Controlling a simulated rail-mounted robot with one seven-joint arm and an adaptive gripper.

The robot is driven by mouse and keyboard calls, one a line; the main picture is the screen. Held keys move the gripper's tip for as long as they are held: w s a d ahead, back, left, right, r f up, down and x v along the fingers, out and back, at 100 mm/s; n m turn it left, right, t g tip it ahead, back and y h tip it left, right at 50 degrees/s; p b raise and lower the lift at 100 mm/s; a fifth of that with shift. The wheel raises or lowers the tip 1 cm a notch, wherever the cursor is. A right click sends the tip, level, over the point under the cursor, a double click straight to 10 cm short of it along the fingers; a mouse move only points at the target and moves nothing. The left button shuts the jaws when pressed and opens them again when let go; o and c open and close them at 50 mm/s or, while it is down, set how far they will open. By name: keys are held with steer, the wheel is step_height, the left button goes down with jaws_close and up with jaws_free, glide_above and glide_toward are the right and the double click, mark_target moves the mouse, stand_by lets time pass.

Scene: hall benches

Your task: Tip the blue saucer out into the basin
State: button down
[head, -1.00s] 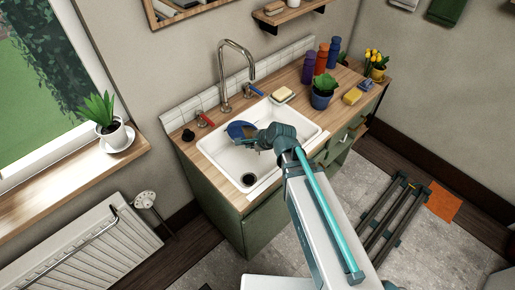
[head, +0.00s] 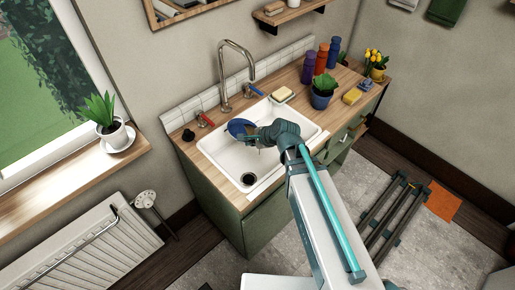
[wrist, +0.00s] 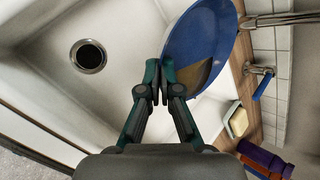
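The blue saucer (head: 238,127) is held tilted over the white basin (head: 228,160), toward its back left. In the wrist view the saucer (wrist: 200,32) stands steeply on edge, with a brown patch (wrist: 203,74) low on its inner face; I cannot tell if it is liquid or something else. My gripper (wrist: 160,82) is shut on the saucer's near rim, and it also shows in the head view (head: 259,138). The basin's drain (wrist: 88,56) is in clear view, to the left of the saucer. The basin floor near the drain looks bare.
The tap (head: 229,75) rises behind the basin, close to the saucer. Several bottles (head: 321,60) stand by the back wall. The basin's front is free.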

steer(key=shift+w+d+f+y+b, duration=0.1)
steer(key=shift+d+f+y+b, duration=0.15)
steer(key=shift+f+y+b, duration=0.65)
stand_by(0.6)
steer(key=shift+w+d+r+m+g+y+b, duration=0.1)
steer(key=shift+d+r+m+g+y+b, duration=0.15)
steer(key=shift+m+g+y+b, duration=0.2)
stand_by(0.8)
steer(key=h+p, duration=0.1)
steer(key=p, duration=0.1)
steer(key=w+a+r+n+t+h+p, duration=0.1)
steer(key=h+p, duration=0.1)
steer(key=p, duration=0.1)
steer(key=a+n+t+h+p, duration=0.1)
steer(key=h+p, duration=0.1)
steer(key=shift+w+a+r+h, duration=0.1)
steer(key=shift+w+r+h, duration=0.15)
steer(key=shift+r, duration=0.1)
stand_by(0.5)
steer(key=shift+r, duration=0.1)
steer(key=shift+s+r, duration=0.1)
steer(key=shift+r, duration=2.3)
